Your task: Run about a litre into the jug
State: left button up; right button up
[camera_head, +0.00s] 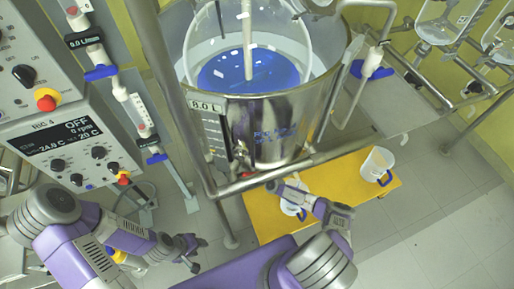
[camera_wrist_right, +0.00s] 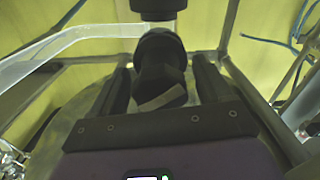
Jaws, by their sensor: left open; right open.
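The steel vessel (camera_head: 268,128) holds blue liquid (camera_head: 245,70), and a tag reading 8.0 L (camera_head: 207,106) is on its side. One clear jug (camera_head: 291,208) stands on the yellow platform below the vessel, partly hidden by my right arm. My right gripper (camera_head: 287,188) is under the vessel's front edge by that jug. In the right wrist view its open fingers stand on either side of a dark fitting (camera_wrist_right: 160,72); I cannot tell whether they touch it. My left gripper (camera_head: 191,252) is open and empty, low and left of the platform.
Another clear jug (camera_head: 377,164) with a blue handle stands at the right of the yellow platform (camera_head: 340,185). A steel frame rail (camera_head: 290,168) crosses in front of the vessel. A control box (camera_head: 70,145) reading OFF stands at the left. The floor at right is clear.

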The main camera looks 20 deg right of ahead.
jog(key=shift+w, duration=0.15)
jog(key=shift+c, duration=0.4)
jog(key=c, duration=0.9)
jog(key=shift+c, duration=0.2)
jog(key=shift+r+n, duration=0.1)
jog(key=shift+n, duration=0.2)
jog(key=n+p, duration=0.5)
jog(key=n, duration=0.9)
jog(key=shift+n, duration=0.4)
jog(key=shift+d+n, duration=0.1)
jog(key=shift+n, duration=0.2)
